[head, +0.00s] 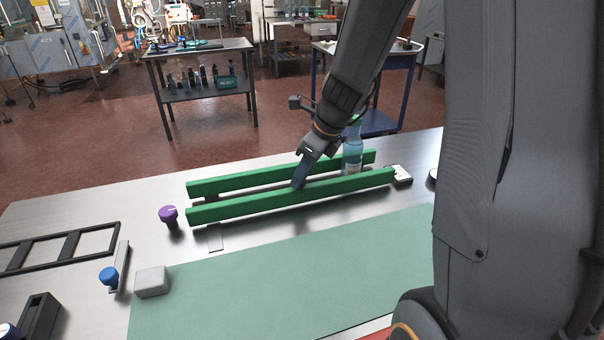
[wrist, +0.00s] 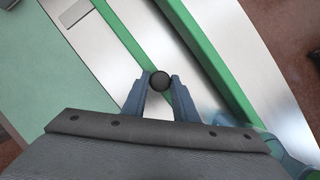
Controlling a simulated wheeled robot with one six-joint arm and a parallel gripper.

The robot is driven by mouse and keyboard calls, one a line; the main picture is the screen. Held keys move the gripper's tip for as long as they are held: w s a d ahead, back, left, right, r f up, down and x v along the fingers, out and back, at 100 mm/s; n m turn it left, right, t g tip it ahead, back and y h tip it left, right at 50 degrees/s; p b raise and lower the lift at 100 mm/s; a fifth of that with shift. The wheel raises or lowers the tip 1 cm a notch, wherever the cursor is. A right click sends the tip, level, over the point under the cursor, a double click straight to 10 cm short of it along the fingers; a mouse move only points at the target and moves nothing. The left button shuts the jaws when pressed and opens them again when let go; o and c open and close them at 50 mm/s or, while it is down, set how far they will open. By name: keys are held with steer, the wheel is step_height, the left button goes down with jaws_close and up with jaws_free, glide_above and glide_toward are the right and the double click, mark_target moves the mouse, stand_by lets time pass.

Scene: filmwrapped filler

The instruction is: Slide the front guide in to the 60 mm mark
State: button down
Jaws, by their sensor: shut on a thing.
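The front guide (head: 240,207) is the nearer of two long green rails on the metal table. It also shows in the wrist view (wrist: 118,28). The rear guide (head: 235,181) runs roughly parallel behind it, with a narrow lane between them. My gripper (head: 299,184) is low at the front guide, near its middle. In the wrist view my gripper (wrist: 160,84) has its fingertips on either side of a round black knob (wrist: 160,81) at the front guide, shut on it. I cannot read a 60 mm mark in either view.
A clear bottle (head: 352,152) stands between the guides toward the right. A purple knob (head: 169,214) is at their left end, and a small black-and-white block (head: 401,174) at the right. A green mat (head: 290,270) lies in front, with a grey block (head: 152,281) beside it.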

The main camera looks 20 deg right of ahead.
steer(key=shift+w+p, duration=0.7)
steer(key=shift+w, duration=0.45)
steer(key=c, duration=1.4)
jaws_free()
steer(key=shift+c, duration=0.2)
steer(key=shift+r, duration=0.1)
step_height(320, 180, up, 7)
glide_above(309, 187)
steer(key=shift+w+d, duration=0.1)
steer(key=shift+w, duration=0.05)
steer(key=s+a+f+n+g+h, duration=0.1)
steer(key=s+f+n, duration=0.2)
steer(key=s+n, duration=0.5)
steer(key=s+a+f+n+h, duration=0.1)
steer(key=s+n, duration=0.7)
steer(key=n, duration=1.1)
step_height(309, 187, down, 3)
steer(key=shift+s+a+r+g+h+b, duration=0.2)
steer(key=shift+s+a+g+h+b, duration=0.2)
steer(key=shift+h, duration=0.2)
